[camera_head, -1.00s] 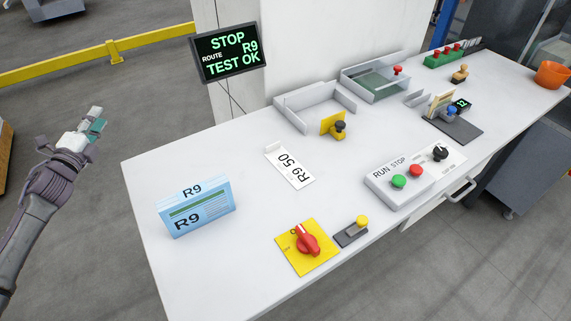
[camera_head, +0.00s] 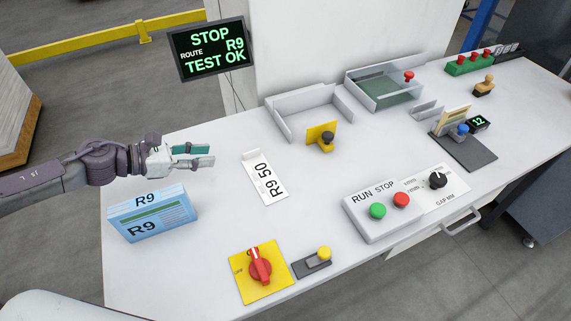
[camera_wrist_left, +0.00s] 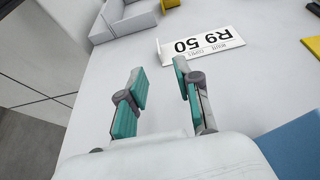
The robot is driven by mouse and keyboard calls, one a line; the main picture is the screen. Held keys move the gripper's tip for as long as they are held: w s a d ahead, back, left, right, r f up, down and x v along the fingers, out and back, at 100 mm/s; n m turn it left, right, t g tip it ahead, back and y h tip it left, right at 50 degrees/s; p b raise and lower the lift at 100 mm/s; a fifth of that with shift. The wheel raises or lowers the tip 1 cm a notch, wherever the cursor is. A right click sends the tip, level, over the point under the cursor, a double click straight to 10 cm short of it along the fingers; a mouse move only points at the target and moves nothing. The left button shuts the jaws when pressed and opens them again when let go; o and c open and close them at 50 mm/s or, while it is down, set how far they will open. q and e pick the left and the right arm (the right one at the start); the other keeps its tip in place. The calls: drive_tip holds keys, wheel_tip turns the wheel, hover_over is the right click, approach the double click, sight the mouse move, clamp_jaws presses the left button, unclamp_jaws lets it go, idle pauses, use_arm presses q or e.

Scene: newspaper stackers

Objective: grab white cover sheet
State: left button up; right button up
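The white cover sheet (camera_head: 265,180), printed "R9 50" in black, lies flat on the white table with a small raised tab at its far end. In the left wrist view the sheet (camera_wrist_left: 203,44) lies beyond the fingertips. My left gripper (camera_head: 209,155) reaches in from the left, to the left of the sheet and apart from it. Its teal-padded fingers are open, with only bare table between them in the left wrist view (camera_wrist_left: 160,82). My right gripper is in neither view.
A grey open tray (camera_head: 310,117) with a yellow tab (camera_head: 318,133) stands behind the sheet. A red rotary switch (camera_head: 260,268) and the RUN/STOP panel (camera_head: 372,228) are nearer the front. Table around the sheet is clear.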

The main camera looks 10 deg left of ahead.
sight(264, 175)
use_arm(q)
drive_tip(key=shift+w+d, duration=0.1)
drive_tip(key=shift+d, duration=0.1)
drive_tip(key=shift+p+x, duration=0.95)
drive_tip(key=shift+x, duration=0.2)
drive_tip(key=x, duration=0.3)
drive_tip(key=shift+w+f+p, duration=0.15)
drive_tip(key=shift+p, duration=0.2)
drive_tip(key=shift+p+x, duration=0.6)
drive_tip(key=shift+x, duration=0.9)
drive_tip(key=x, duration=0.3)
drive_tip(key=shift+w+d+f+p, duration=0.15)
drive_tip(key=shift+w+f+p, duration=0.05)
drive_tip(key=shift+w+p, duration=0.2)
drive_tip(key=shift+s, duration=0.1)
drive_tip(key=shift+c, duration=1)
clamp_jaws()
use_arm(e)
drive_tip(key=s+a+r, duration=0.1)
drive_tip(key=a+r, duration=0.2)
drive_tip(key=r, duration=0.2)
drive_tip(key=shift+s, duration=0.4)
